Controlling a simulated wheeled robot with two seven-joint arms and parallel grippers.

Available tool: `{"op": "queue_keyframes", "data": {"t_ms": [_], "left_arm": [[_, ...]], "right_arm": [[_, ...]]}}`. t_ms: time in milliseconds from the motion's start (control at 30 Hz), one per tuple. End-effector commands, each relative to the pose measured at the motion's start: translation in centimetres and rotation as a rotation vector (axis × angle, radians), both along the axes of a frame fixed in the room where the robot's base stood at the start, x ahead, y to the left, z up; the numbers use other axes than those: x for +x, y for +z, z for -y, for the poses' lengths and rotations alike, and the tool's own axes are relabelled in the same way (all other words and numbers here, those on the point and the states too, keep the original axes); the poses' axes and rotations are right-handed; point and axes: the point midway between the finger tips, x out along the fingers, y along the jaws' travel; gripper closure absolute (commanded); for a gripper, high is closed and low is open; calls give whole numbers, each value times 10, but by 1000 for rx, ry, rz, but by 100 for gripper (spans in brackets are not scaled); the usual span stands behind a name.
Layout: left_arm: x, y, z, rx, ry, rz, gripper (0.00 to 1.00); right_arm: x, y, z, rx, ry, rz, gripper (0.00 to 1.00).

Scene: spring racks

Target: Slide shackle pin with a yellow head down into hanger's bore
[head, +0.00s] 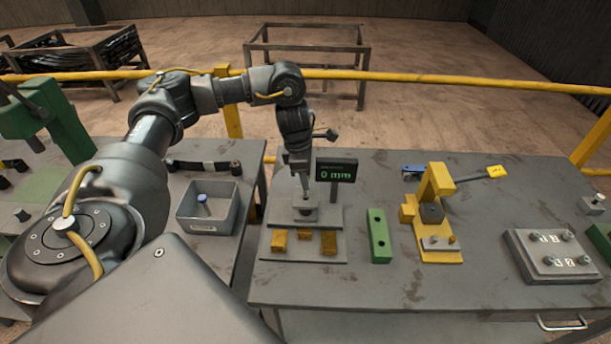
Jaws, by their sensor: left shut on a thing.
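My left gripper (302,172) points down over the grey fixture plate (332,218) on the right-hand table. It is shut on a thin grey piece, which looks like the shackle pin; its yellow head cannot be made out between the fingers. The hanger (306,212) looks like the small grey block on the plate, directly below the gripper. Its bore is too small to see, and I cannot tell whether the pin's tip is in it. My right gripper is not in view.
A display (336,171) reading "0 mm" stands close right of the gripper. A grey bin (222,214) holds a blue-headed pin (203,199). A green bar (379,236), a yellow fixture (437,187) and a grey block with knobs (553,257) stand to the right.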

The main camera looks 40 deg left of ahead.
Motion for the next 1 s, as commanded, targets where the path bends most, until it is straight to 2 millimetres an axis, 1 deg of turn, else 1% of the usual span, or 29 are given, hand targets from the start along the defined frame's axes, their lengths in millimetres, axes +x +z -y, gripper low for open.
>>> {"op": "queue_keyframes", "data": {"t_ms": [1000], "left_arm": [[0, -27, 0, -1, 0, 1, 92]], "right_arm": [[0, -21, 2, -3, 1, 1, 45]]}}
